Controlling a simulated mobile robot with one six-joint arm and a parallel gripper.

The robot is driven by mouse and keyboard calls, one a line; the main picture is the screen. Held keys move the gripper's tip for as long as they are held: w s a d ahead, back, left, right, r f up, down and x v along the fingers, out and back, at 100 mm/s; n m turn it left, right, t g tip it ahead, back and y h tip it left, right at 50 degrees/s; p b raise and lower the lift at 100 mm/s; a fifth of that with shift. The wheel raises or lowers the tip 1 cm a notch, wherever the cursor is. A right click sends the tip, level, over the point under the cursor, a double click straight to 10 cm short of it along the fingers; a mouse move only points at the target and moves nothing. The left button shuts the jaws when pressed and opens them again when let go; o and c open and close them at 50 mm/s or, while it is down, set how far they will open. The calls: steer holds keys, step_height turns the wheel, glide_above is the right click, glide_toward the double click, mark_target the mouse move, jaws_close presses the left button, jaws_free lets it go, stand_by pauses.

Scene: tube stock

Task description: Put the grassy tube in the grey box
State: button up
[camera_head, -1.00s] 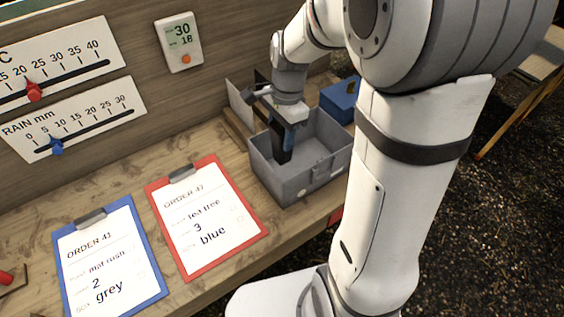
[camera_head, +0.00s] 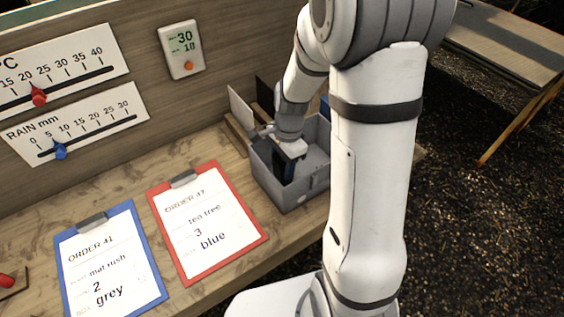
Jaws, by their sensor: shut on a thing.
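The grey box (camera_head: 283,195) stands open on the bench at the right, its near wall and left wall in view. My gripper (camera_head: 283,172) reaches down into the box from above, near its left side. It is shut on a dark, narrow thing, seemingly the tube, whose upper part shows between the box walls. Its lower end is hidden behind the box's near wall. No grass can be made out on it, as my wrist and gripper cover it.
A blue box (camera_head: 324,106) behind the grey one is mostly hidden by my arm. A red clipboard (camera_head: 173,228) and a blue clipboard (camera_head: 65,283) lie left of the grey box. A thermometer board (camera_head: 80,55) and a digital display (camera_head: 181,46) are on the back panel.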

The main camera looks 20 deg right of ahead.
steer(key=o, duration=1.1)
steer(key=r, duration=0.4)
steer(key=d+r, duration=0.1)
steer(key=r, duration=0.7)
steer(key=shift+w+d, duration=0.15)
steer(key=shift+s+a+r+n+t+h, duration=0.2)
steer(key=shift+s+r+n+t, duration=0.5)
steer(key=shift+s+n, duration=1.7)
steer(key=shift+s+a+r+n+t+h, duration=0.2)
steer(key=shift+s+r+n+t, duration=0.45)
steer(key=shift+s+n, duration=1.75)
steer(key=shift+s+r+n+t+h, duration=0.4)
steer(key=shift+s+r+n, duration=0.5)
steer(key=shift+s+n, duration=1.5)
